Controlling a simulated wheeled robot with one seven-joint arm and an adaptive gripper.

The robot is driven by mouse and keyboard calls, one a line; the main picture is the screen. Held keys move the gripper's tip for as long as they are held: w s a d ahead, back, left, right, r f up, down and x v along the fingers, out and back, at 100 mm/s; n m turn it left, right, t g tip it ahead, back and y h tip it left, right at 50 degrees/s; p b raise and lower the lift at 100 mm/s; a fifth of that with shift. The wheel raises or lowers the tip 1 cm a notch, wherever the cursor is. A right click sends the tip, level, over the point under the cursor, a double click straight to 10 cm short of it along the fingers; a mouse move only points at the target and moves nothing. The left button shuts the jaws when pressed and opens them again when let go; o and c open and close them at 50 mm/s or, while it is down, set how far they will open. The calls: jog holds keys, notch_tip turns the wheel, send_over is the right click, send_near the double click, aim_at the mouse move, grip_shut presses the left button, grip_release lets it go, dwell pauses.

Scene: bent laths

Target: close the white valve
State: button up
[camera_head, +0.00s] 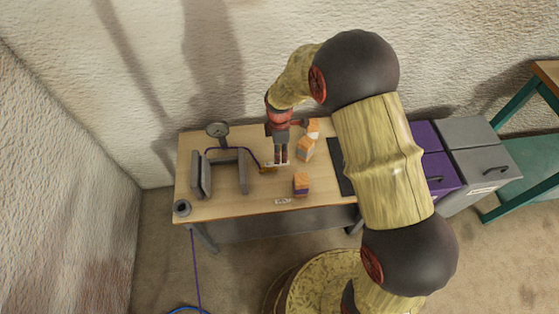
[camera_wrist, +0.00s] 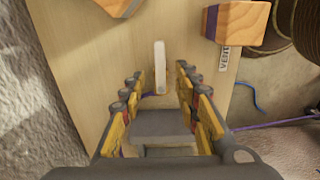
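The white valve handle (camera_wrist: 160,67) is a slim upright bar in the wrist view, just ahead of and between my fingertips. In the head view the white piece (camera_head: 270,164) shows only in part on the wooden table, beneath my gripper. My gripper (camera_head: 281,161) points down over the table. In the wrist view its two fingers (camera_wrist: 160,78) stand wide apart, with a clear gap on both sides of the handle. I see no contact between them and the handle.
Orange-topped blocks (camera_head: 301,184) stand on the wooden table (camera_head: 235,205) near my gripper. A gauge (camera_head: 217,130), a grey frame (camera_head: 243,172) and a purple line (camera_head: 250,155) are to the left. A label (camera_head: 283,201) lies at the front edge. Grey and purple cabinets (camera_head: 480,160) stand right.

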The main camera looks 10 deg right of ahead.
notch_tip(320, 180, down, 6)
jog(key=shift+r+b, duration=0.25)
jog(key=shift+b, duration=0.6)
jog(key=shift+c, duration=0.2)
jog(key=c, duration=0.7)
grip_shut()
